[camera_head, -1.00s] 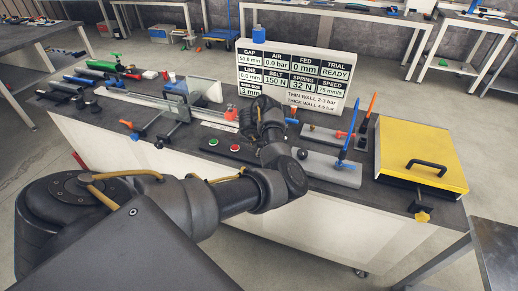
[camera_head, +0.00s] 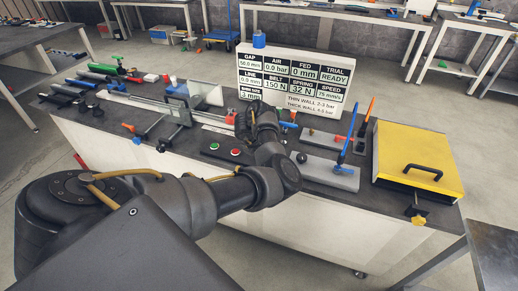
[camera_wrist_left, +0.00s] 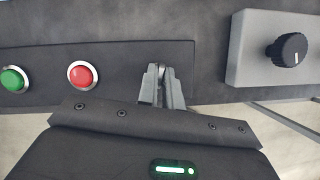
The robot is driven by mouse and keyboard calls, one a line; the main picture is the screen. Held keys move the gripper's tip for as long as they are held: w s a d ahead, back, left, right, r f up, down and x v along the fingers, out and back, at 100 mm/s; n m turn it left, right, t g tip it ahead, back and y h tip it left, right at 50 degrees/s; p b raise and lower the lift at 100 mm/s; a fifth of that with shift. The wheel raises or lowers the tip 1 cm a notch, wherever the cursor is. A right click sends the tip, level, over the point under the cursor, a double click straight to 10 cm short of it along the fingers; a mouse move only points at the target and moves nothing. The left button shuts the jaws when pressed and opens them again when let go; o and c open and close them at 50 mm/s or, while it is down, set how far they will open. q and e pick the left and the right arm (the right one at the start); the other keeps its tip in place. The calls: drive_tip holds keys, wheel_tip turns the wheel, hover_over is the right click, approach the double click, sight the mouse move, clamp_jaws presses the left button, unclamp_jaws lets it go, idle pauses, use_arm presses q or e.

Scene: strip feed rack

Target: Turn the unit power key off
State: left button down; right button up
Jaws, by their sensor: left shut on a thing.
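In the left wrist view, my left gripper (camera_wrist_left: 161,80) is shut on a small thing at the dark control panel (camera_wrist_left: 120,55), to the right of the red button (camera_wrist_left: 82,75). From its place on the panel this is likely the unit power key, but the fingers cover nearly all of it, so its turn angle cannot be told. In the head view, my left wrist stands over the right end of this panel and hides the fingertips and the key. My right gripper is not in view.
A green button (camera_wrist_left: 14,79) is farther left on the panel. A grey block with a black knob (camera_wrist_left: 287,49) stands to the right. In the head view, a display board (camera_head: 291,82) stands behind, and a yellow-lidded box (camera_head: 415,160) is on the right.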

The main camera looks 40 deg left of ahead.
use_arm(q)
drive_tip(key=m+p, duration=0.1)
drive_tip(key=m+h+p, duration=0.1)
drive_tip(key=m, duration=0.1)
drive_tip(key=m+p, duration=0.1)
drive_tip(key=p, duration=0.1)
drive_tip(key=shift+a+r+m+h, duration=0.15)
drive_tip(key=shift+r+m+h, duration=0.15)
drive_tip(key=shift+h, duration=0.1)
drive_tip(key=m+h+p, duration=0.1)
drive_tip(key=m+p, duration=0.1)
drive_tip(key=m, duration=0.1)
drive_tip(key=shift+f+m+g, duration=0.15)
drive_tip(key=shift+m+g, duration=0.15)
drive_tip(key=shift+m, duration=0.1)
drive_tip(key=shift+w+a+m+g+h+p, duration=0.15)
drive_tip(key=shift+m+g+h+p, duration=0.25)
drive_tip(key=shift+m, duration=0.4)
drive_tip(key=shift+f+m, duration=0.1)
drive_tip(key=shift+m, duration=0.8)
drive_tip(key=shift+m+g+h, duration=0.6)
drive_tip(key=shift+m+g, duration=0.1)
drive_tip(key=shift+m, duration=1)
drive_tip(key=shift+w, duration=0.1)
drive_tip(key=c, duration=1.6)
unclamp_jaws()
drive_tip(key=shift+o, duration=0.2)
